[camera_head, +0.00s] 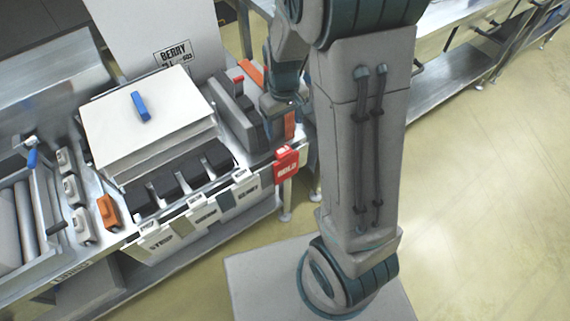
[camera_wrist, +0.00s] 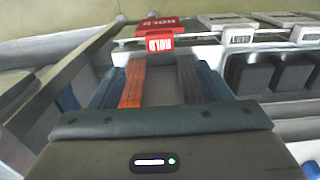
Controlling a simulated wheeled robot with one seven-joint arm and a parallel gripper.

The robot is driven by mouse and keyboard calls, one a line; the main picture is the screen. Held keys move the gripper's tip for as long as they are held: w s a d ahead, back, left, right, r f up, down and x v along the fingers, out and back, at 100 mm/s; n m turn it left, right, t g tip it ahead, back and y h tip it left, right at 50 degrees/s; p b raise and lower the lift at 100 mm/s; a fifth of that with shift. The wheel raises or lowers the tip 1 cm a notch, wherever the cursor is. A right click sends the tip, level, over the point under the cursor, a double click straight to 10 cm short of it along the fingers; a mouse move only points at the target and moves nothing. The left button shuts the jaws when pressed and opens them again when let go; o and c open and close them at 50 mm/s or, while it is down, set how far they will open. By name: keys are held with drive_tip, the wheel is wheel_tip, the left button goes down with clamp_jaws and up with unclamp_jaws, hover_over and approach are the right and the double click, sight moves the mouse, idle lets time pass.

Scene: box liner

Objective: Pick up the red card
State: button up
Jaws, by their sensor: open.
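The red card (camera_head: 286,161), lettered HOLD, hangs at the right front corner of the bench in the head view. In the wrist view the red card (camera_wrist: 157,27) is at top centre, with a lettered lower face at a front rail. My gripper (camera_wrist: 160,70) is open and empty, one finger with an orange pad and one with a dark pad. The card shows just beyond the fingertips, roughly in line with the gap; I cannot tell whether they touch it. In the head view my arm partly hides the gripper.
White label cards (camera_head: 205,215) hang along the same front edge, left of the red card. Behind them are dark blocks (camera_head: 165,184) and a white box (camera_head: 180,110) with a blue handle. The floor (camera_head: 490,190) right of my arm is clear.

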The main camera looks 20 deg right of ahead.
sight(284, 151)
wheel_tip(284, 151, down, 12)
drive_tip(key=shift+r+b, duration=0.15)
drive_tip(key=shift+b, duration=0.3)
drive_tip(key=shift+w, duration=0.1)
drive_tip(key=c, duration=1.3)
